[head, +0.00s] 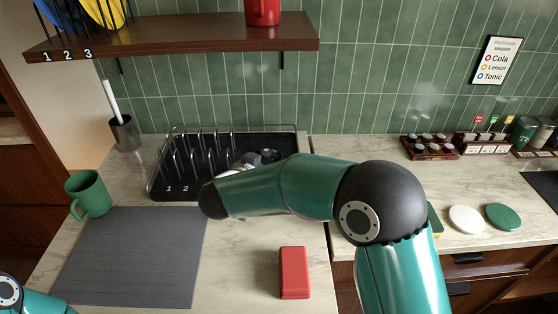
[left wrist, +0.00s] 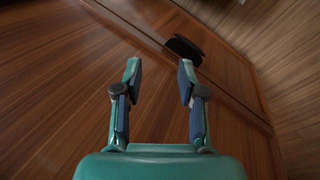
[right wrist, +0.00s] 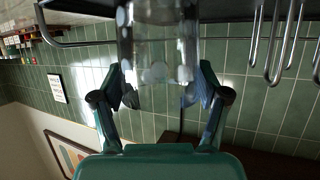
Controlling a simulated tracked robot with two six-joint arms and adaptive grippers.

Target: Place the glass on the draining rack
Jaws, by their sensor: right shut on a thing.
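The clear glass (right wrist: 158,45) is between the fingers of my right gripper (right wrist: 160,88), which is shut on it. The right wrist view is upside down, with the glass reaching up to the dark tray at the top. The black draining rack (head: 154,192) stands on the counter against the tiled wall, with wire prongs and slots marked 1 and 2. Its prongs also show in the right wrist view (right wrist: 287,45). In the head view my right forearm crosses the rack's right front and mostly hides the gripper and glass. I cannot tell whether the glass touches the tray. My left gripper (left wrist: 160,78) is open and empty.
A green mug (head: 88,193) stands left of the rack, by a grey mat (head: 130,260). A red block (head: 294,272) lies at the front. A brush holder (head: 125,132) stands behind left. A wooden shelf (head: 180,42) hangs above. The mat is bare.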

